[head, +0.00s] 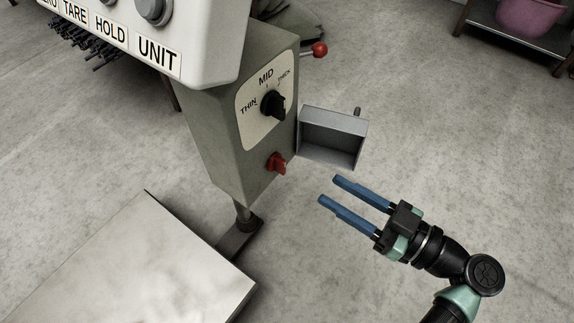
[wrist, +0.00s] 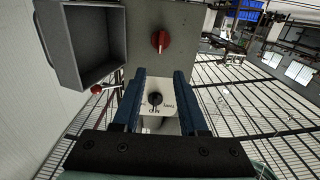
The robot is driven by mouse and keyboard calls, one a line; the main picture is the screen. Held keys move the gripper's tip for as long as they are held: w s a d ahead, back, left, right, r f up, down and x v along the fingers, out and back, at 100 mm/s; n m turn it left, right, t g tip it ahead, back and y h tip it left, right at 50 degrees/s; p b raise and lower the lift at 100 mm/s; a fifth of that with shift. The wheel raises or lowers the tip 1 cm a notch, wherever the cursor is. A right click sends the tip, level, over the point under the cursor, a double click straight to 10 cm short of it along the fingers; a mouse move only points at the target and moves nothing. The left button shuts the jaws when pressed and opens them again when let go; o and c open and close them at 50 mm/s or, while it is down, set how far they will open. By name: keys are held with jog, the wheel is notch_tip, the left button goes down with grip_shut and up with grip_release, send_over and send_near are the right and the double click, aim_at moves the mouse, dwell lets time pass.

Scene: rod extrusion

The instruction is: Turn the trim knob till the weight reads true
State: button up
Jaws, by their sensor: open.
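A grey housing (head: 225,95) carries a black dial knob (head: 273,104) on a pale plate marked THIN, MID and THICK. A red knob (head: 277,162) sits below it on the same face. Neither is labelled as trim, so I cannot tell which one is the trim knob. My gripper (head: 330,190) is open and empty, to the right of the red knob and apart from it. In the wrist view the black knob (wrist: 155,98) shows between the blue fingers and the red knob (wrist: 160,41) beyond their tips. No weight reading shows.
A grey open tray (head: 332,140) juts out right of the housing, and a red-balled lever (head: 319,49) sticks out above it. A white panel (head: 150,40) with TARE, HOLD and UNIT labels overhangs upper left. A pale platform (head: 140,270) lies lower left. Floor around my gripper is clear.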

aim_at(285, 162)
jog(key=b+x, duration=0.3)
jog(key=x, duration=0.6)
jog(key=shift+w+a+f, duration=0.1)
jog(key=shift+w+a, duration=0.4)
jog(key=shift+a, duration=0.15)
grip_shut()
